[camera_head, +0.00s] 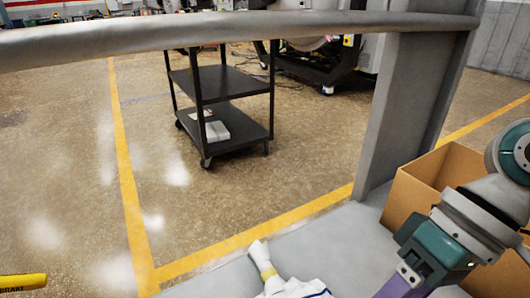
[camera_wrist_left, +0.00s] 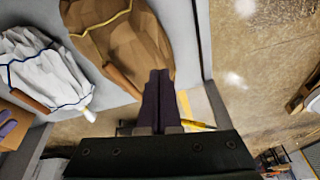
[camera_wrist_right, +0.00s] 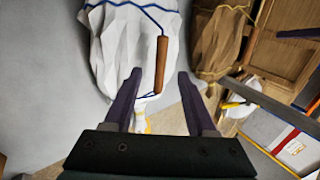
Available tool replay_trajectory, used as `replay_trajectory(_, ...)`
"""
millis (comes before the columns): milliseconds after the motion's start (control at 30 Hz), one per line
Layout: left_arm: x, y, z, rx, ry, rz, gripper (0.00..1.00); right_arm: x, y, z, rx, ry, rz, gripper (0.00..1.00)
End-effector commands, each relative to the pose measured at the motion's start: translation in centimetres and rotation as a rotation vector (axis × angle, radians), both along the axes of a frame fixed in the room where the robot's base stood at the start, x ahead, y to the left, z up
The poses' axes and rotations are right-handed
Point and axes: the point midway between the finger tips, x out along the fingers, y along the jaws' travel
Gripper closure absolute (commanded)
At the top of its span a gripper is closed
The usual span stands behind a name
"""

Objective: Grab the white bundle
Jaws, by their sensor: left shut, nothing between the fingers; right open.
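The white bundle (camera_wrist_right: 112,50) is a crumpled white sack with a blue cord and a brown wooden handle (camera_wrist_right: 161,64). In the right wrist view my open right gripper (camera_wrist_right: 160,78) has its fingers on either side of the handle's lower part; I cannot tell whether they touch it. In the head view only the bundle's tied end (camera_head: 262,258) and top show at the bottom edge. The bundle also lies at the left of the left wrist view (camera_wrist_left: 45,75). My left gripper (camera_wrist_left: 158,75) is shut and empty, near a brown sack (camera_wrist_left: 118,40).
A cardboard box (camera_head: 412,190) stands at the right on the grey surface (camera_head: 330,240), beside a grey post (camera_head: 415,90). A grey rail (camera_head: 230,27) crosses the top. A black cart (camera_head: 225,85) stands on the floor beyond. The brown sack lies beside the white bundle.

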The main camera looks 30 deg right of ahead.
Motion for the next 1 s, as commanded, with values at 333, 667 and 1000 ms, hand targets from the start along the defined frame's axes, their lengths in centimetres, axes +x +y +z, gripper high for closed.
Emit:
replay_trajectory(333, 0.0, 0.0, -1.5, -0.001, 0.0, 0.001, 1.0, 0.1, 2.7, -3.9, 0.001, 0.0, 0.001, 0.43)
replay_trajectory(667, 0.0, 0.1, -1.6, 0.003, 0.0, -0.002, 1.0, 0.1, 3.3, -4.6, -0.002, -0.002, 0.002, 0.43)
replay_trajectory(1000, 0.0, 0.2, -1.6, 0.008, 0.0, -0.006, 1.0, 0.1, 3.3, -4.6, -0.002, -0.001, 0.003, 0.79)
